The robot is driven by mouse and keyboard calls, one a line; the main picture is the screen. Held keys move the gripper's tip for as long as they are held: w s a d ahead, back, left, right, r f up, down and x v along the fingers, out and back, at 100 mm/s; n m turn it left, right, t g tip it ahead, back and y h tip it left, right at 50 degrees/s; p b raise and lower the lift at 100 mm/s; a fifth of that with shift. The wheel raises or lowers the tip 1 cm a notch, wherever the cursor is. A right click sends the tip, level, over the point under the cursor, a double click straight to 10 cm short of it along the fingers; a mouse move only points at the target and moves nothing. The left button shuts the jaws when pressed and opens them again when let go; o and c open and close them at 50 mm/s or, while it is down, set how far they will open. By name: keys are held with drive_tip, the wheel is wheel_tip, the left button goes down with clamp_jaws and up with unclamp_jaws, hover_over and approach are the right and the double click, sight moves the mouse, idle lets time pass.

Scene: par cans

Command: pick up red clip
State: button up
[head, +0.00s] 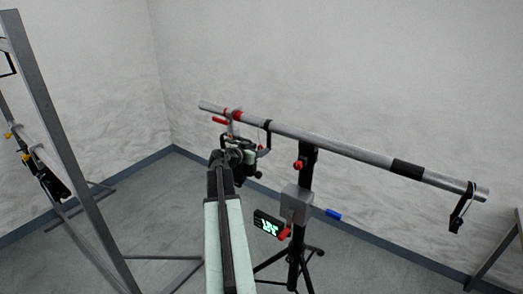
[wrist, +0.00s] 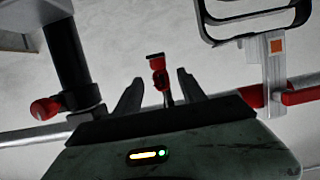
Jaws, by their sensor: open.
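In the wrist view, a small red clip (wrist: 159,80) with a dark crosspiece at its far end stands between the two fingers of my gripper (wrist: 155,77). The fingers are open, one on each side of it, with a visible gap to each. The clip's near end is hidden behind the gripper body. In the head view my gripper (head: 238,153) is just below the left part of the grey bar, partly hidden by my arm.
The grey bar (head: 345,150) rests on a black stand (head: 303,180) with red knobs (head: 299,164). A metal clamp with an orange square (wrist: 276,47) and a black yoke is right of the gripper in the wrist view. A black clip (head: 460,212) hangs at the bar's right end.

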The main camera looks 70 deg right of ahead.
drive_tip(key=b+x, duration=0.1)
drive_tip(key=x, duration=0.4)
drive_tip(key=shift+d+f+b, duration=0.1)
drive_tip(key=shift+f+b, duration=0.1)
drive_tip(key=shift+b, duration=0.1)
clamp_jaws()
idle(1.1)
